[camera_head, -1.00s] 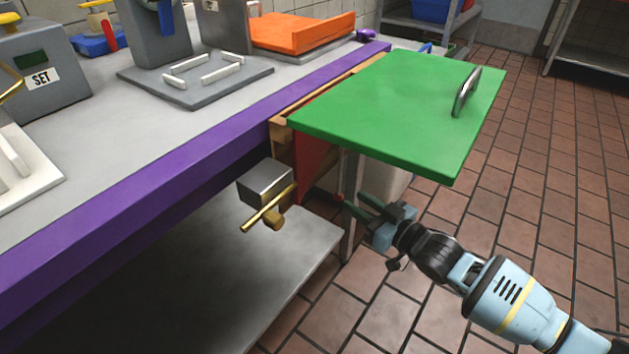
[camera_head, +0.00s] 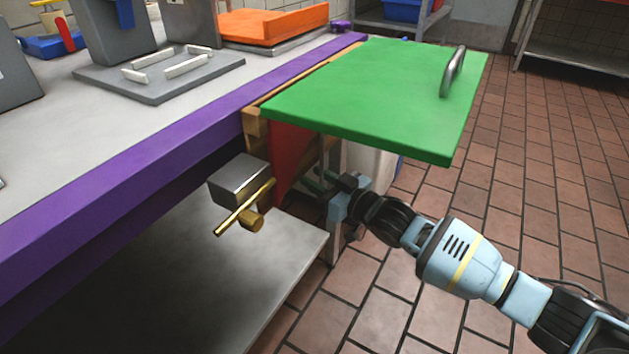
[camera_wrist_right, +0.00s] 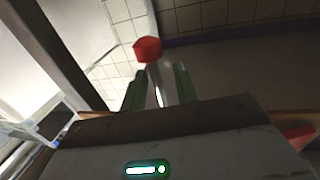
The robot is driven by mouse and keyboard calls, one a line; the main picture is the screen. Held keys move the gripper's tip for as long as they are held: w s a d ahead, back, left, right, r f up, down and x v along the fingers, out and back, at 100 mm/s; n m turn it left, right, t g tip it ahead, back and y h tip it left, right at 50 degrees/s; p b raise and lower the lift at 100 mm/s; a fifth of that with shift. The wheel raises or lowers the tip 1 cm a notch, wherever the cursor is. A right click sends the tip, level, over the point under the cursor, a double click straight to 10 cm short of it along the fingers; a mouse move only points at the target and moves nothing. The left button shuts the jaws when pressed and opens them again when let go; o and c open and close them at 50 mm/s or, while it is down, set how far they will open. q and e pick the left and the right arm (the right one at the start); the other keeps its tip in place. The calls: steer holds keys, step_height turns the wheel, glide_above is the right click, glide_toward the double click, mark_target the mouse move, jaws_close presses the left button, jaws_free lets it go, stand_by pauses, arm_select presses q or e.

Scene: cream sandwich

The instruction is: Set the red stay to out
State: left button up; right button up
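A red upright panel (camera_head: 288,160), which looks like the red stay, shows under the raised green leaf (camera_head: 375,95) at the counter's edge; the leaf hides part of it. My right gripper (camera_head: 322,184) is under the leaf, just right of this panel. In the right wrist view its two green fingers (camera_wrist_right: 157,88) are apart, with a pale rod topped by a red knob (camera_wrist_right: 147,49) seen between them. Whether they touch the rod cannot be told. More red (camera_wrist_right: 298,135) shows at that view's lower right. My left gripper is not in view.
A grey box with a brass bar (camera_head: 243,208) sticks out from the counter front, left of the gripper. The purple counter edge (camera_head: 180,145) runs along the left. A lower metal shelf (camera_head: 230,280) lies below. The tiled floor at right is free.

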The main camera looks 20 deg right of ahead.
steer(key=shift+w+a, duration=0.15)
steer(key=shift+w, duration=0.15)
steer(key=shift+c, duration=0.3)
jaws_close()
steer(key=shift+s, duration=0.1)
